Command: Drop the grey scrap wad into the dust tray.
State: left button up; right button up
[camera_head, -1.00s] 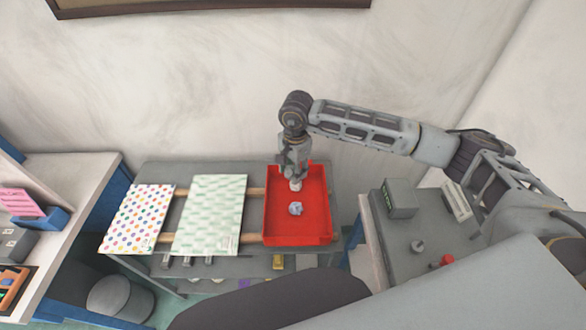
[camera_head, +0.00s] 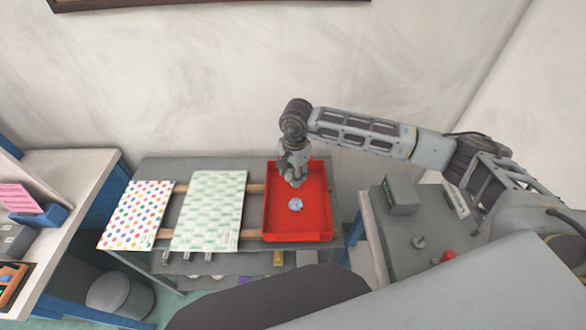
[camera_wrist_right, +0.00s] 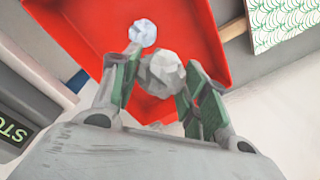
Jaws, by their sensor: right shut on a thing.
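The red dust tray (camera_head: 312,229) lies on the grey workbench, and its red floor also fills the top of the right wrist view (camera_wrist_right: 186,22). My right gripper (camera_head: 295,181) points down over the back part of the tray. In the right wrist view its fingers (camera_wrist_right: 158,84) are closed around the grey scrap wad (camera_wrist_right: 163,70). A paler bluish wad (camera_head: 295,204) lies on the tray floor, and it also shows in the right wrist view (camera_wrist_right: 143,33). In the head view the held wad is mostly hidden by the fingers. My left gripper is not in view.
Two patterned sheets, one dotted (camera_head: 137,215) and one green (camera_head: 208,210), lie left of the tray. A grey side table (camera_head: 402,245) with a small display box (camera_head: 402,194) stands to the right. A wall rises behind the bench.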

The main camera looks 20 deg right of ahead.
jog(key=shift+f, duration=1.05)
jog(key=o, duration=0.8)
jog(key=shift+c, duration=0.2)
jog(key=shift+r, duration=0.15)
jog(key=shift+s+d+r, duration=0.1)
jog(key=shift+s+r, duration=0.1)
jog(key=shift+r, duration=2.75)
jog(key=shift+s+d+r, duration=0.1)
jog(key=shift+s+r, duration=0.05)
jog(key=shift+r, duration=2.75)
jog(key=shift+a, duration=0.1)
